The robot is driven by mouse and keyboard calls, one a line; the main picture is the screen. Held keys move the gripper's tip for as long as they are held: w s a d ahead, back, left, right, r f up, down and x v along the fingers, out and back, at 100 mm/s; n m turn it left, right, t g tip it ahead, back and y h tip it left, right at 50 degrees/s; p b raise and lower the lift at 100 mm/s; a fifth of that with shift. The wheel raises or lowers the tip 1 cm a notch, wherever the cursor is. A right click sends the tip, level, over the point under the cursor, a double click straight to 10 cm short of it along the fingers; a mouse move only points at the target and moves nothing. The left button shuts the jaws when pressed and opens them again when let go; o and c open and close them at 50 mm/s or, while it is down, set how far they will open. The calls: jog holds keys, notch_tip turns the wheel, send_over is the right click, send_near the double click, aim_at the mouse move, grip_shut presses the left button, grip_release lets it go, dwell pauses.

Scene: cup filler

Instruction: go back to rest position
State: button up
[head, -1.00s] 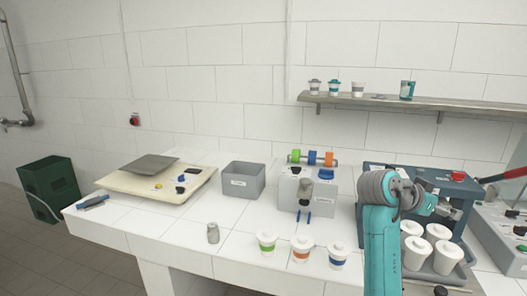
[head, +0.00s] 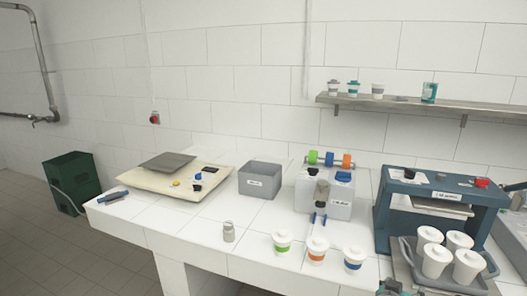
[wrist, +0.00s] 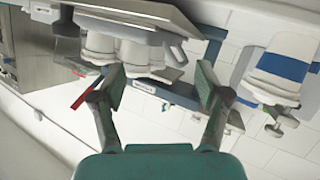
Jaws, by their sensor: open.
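My gripper (wrist: 160,85) is open and empty in the wrist view, its two dark fingers apart with nothing between them. That view looks tilted, with white cups on a tray (wrist: 125,20) beyond the left finger and a blue-banded cup (wrist: 285,60) at the right. In the head view, my arm no longer covers the blue and grey press machine (head: 440,200). Only a small dark part of mine may show at the bottom right edge.
A grey tray (head: 488,268) with several white cups stands at the right. Three banded cups, green (head: 282,243), orange (head: 317,250) and blue (head: 354,259), line the counter's front. A metal jar (head: 228,232) and a grey bin (head: 260,180) stand left of them. Cups sit on a wall shelf (head: 420,102).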

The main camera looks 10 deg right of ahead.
jog(key=s+a+f+n+t+y, duration=0.3)
jog(key=s+a+f+n+y, duration=0.1)
jog(key=s+a+f, duration=0.5)
jog(key=s+a+f+n+t+y, duration=0.2)
jog(key=s+a+f+n+y, duration=0.15)
jog(key=s+a+f, duration=0.5)
jog(key=s+a+r+y, duration=0.1)
jog(key=s+a+r, duration=0.2)
jog(key=s, duration=0.4)
jog(key=s+a+r+t+y, duration=0.1)
jog(key=s+a+r, duration=0.3)
jog(key=s, duration=0.4)
jog(key=s+a+r+t+y, duration=0.1)
jog(key=s+a+r, duration=0.3)
jog(key=s, duration=0.4)
jog(key=shift+s+r+n+y, duration=0.25)
jog(key=shift+n+y, duration=0.2)
jog(key=shift+y, duration=0.4)
